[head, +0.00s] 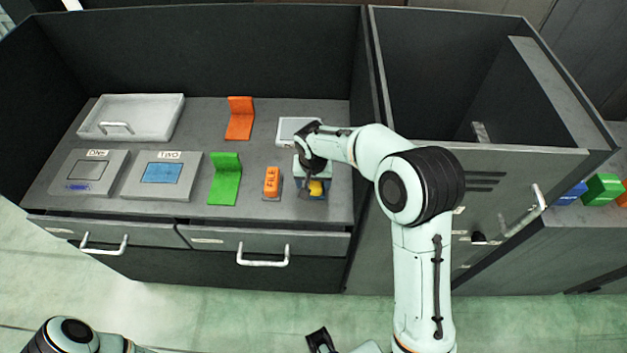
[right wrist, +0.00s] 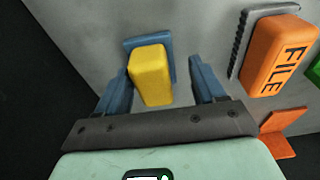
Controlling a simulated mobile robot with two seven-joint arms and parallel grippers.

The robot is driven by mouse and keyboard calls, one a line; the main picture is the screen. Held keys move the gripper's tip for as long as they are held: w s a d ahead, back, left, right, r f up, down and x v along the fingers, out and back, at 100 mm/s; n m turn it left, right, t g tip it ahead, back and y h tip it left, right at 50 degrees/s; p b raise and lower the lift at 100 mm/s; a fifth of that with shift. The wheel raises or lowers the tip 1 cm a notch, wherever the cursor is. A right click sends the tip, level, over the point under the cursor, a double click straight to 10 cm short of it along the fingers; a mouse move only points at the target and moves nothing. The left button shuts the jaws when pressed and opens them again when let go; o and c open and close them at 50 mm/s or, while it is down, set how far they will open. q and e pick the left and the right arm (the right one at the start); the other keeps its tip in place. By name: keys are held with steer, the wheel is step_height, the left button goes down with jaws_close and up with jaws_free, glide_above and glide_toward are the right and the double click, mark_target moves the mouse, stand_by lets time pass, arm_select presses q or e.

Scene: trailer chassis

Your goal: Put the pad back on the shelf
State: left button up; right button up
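A yellow block (right wrist: 151,76) with a blue plate (right wrist: 133,45) behind it sits on the grey worktop. No lettering shows on it, and I take it as the pad. In the head view the yellow block (head: 316,187) is partly hidden by my right gripper (head: 312,178). In the right wrist view my right gripper (right wrist: 160,68) has its blue fingers apart on either side of the block, with a clear gap at the right finger. A dark part at the bottom edge of the head view seems to belong to my left arm; its fingers cannot be made out.
An orange block marked FILE (right wrist: 278,58) stands beside the yellow block; it also shows in the head view (head: 272,181). Green (head: 225,178) and orange (head: 240,118) angled pieces, a flat tablet (head: 287,128), two panels and a white tray (head: 160,108) share the worktop. An open-topped bin (head: 575,100) stands right.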

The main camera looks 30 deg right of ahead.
mark_target(313, 186)
steer(key=shift+r, duration=0.3)
step_height(313, 186, up, 12)
steer(key=s+p, duration=0.1)
steer(key=shift+s+a+f, duration=0.2)
steer(key=shift+s+a, duration=0.1)
steer(key=shift+a, duration=0.15)
